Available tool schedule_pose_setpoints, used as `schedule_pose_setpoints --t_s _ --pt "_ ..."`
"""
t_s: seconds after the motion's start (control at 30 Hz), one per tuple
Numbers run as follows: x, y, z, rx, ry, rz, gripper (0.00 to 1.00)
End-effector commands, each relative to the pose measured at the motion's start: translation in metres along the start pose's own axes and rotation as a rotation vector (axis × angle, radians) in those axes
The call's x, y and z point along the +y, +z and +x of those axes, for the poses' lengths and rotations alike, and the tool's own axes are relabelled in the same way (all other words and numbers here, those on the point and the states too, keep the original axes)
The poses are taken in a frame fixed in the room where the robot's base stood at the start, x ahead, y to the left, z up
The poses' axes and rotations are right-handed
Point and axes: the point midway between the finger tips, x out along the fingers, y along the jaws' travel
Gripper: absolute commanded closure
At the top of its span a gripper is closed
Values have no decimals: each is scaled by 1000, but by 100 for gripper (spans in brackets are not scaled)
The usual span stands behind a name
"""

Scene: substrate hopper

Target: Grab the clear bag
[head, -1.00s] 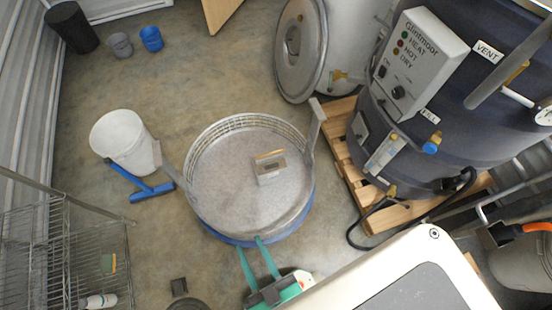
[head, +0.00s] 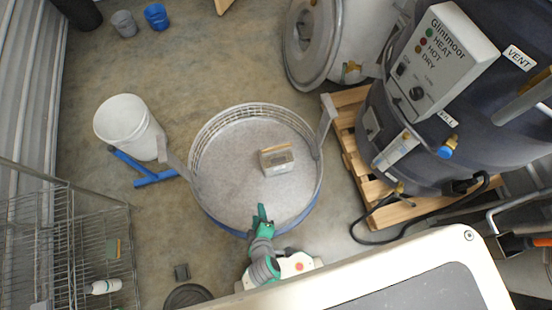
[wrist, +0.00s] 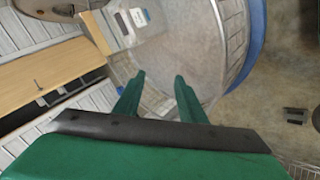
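The clear bag (head: 276,160) has a tan band along its top and a pale front. It sits on the speckled floor of a round basket (head: 202,192), right of its middle, in the head view. My gripper (head: 262,208) is over the basket's near rim, below the bag in the picture and apart from it. In the wrist view the two green fingers (wrist: 160,77) stand apart with nothing between them. A pale piece with a white label beside a tan strip shows at upper left there; I cannot tell for sure that it is the bag.
A white bucket (head: 128,128) and a blue squeegee (head: 150,181) are left of the basket. A dark vessel with a control box (head: 430,62) stands on a wooden pallet (head: 349,140) at right. A wire rack (head: 95,245) is at lower left. Open floor lies beyond the basket.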

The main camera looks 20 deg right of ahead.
Motion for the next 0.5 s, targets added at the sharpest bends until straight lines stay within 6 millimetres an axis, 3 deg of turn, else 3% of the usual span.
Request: schedule_pose_setpoints --t_s 0.03,0.1,0.27,0.5 --pt "-2 1 23 -42 -11 -96 63" --pt "-4 6 48 -114 -30 -237 63" --pt "5 11 98 -285 -68 -545 63" --pt "54 -4 146 -578 -116 -953 63"
